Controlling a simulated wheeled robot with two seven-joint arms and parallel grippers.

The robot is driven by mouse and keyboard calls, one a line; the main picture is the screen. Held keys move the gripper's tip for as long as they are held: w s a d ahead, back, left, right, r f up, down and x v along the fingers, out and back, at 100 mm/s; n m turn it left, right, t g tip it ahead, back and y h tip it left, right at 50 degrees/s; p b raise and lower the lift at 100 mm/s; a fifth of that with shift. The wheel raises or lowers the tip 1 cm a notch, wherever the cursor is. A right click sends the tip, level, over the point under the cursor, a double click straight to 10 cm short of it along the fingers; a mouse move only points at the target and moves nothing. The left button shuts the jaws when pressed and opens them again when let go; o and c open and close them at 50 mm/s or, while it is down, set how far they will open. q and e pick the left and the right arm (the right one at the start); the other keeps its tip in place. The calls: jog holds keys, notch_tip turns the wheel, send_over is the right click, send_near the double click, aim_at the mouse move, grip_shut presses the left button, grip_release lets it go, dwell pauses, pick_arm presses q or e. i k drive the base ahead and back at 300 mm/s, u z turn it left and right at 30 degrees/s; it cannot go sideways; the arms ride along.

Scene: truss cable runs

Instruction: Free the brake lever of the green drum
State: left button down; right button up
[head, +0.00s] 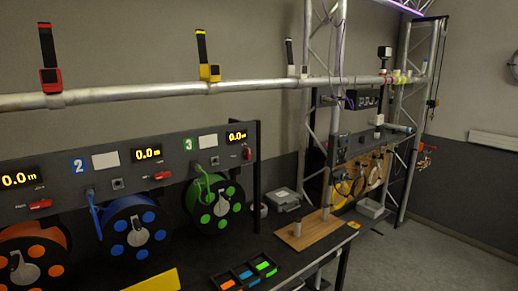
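The green drum (213,217) stands at the right end of the drum row, under the panel section marked 3. A pale grey lever (221,207) sits on the middle of its face. Green cable (203,180) runs from the drum up to the panel. A small red lever (247,154) is on the panel above and right of the drum, below a display reading 0.0 m. I cannot tell which lever is the brake or how it is set. Neither of my grippers shows in the head view.
The blue drum (135,248) and orange drum (35,246) stand to the left. A black tray (232,268) of coloured pieces and a wooden board (308,239) lie on the bench in front and right. A silver pipe (140,94) crosses above the panel.

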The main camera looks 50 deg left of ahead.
aim_at(247, 153)
jog(key=u, duration=0.7)
jog(key=i, duration=1.5)
jog(key=u, duration=1.2)
